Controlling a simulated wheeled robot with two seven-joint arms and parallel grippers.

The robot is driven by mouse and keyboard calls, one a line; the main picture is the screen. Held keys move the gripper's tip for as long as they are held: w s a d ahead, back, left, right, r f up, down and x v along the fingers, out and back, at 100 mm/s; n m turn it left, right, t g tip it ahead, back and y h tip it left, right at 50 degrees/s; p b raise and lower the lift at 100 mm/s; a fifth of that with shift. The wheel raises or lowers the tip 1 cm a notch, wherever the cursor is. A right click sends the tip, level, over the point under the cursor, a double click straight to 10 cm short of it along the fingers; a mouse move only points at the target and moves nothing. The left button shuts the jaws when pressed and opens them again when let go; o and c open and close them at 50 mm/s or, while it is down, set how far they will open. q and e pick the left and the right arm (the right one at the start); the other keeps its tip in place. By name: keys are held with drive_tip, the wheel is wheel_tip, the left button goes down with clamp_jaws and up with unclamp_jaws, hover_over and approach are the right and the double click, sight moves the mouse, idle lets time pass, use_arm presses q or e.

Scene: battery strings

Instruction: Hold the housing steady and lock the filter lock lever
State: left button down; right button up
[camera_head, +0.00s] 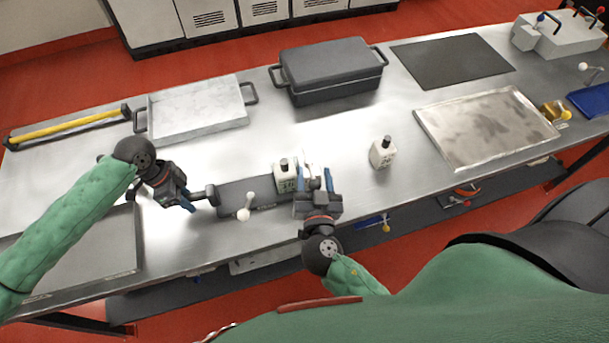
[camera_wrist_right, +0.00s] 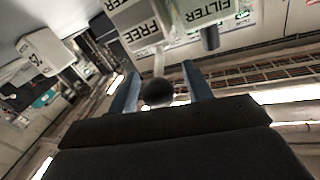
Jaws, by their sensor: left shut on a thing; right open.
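The dark grey housing (camera_head: 265,190) lies near the table's front edge. My left gripper (camera_head: 193,198) is shut on the bar handle (camera_head: 208,195) at its left end. A white ball-ended lever (camera_head: 244,212) stands at its front left. A white block with a dark cap (camera_head: 285,180) stands at its right part. My right gripper (camera_head: 314,180) is open at the housing's right end. In the right wrist view, a round knob (camera_wrist_right: 158,92) on a pale stem sits between the open blue fingers (camera_wrist_right: 162,88). Labels reading FREE and FILTER (camera_wrist_right: 215,12) show beyond it.
A second white capped block (camera_head: 382,152) stands to the right. Behind are a shallow metal tray (camera_head: 245,100), a dark lidded case (camera_head: 332,70) and a black mat (camera_head: 450,58). A stained tray (camera_head: 420,115) lies at right. The table between is clear.

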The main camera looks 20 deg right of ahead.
clamp_jaws()
drive_tip(key=shift+d+n+y, duration=0.15)
drive_tip(key=shift+n+y, duration=0.15)
drive_tip(key=w+d+n+g+y, duration=0.2)
drive_tip(key=d+n+g+y, duration=0.1)
drive_tip(key=n+y, duration=0.4)
drive_tip(key=w+d+n+g+y, duration=0.1)
drive_tip(key=n+g+y, duration=0.4)
drive_tip(key=y, duration=0.6)
drive_tip(key=shift+w+d+n+y, duration=0.4)
drive_tip(key=shift+d+n, duration=0.5)
drive_tip(key=shift+y, duration=0.3)
idle(0.8)
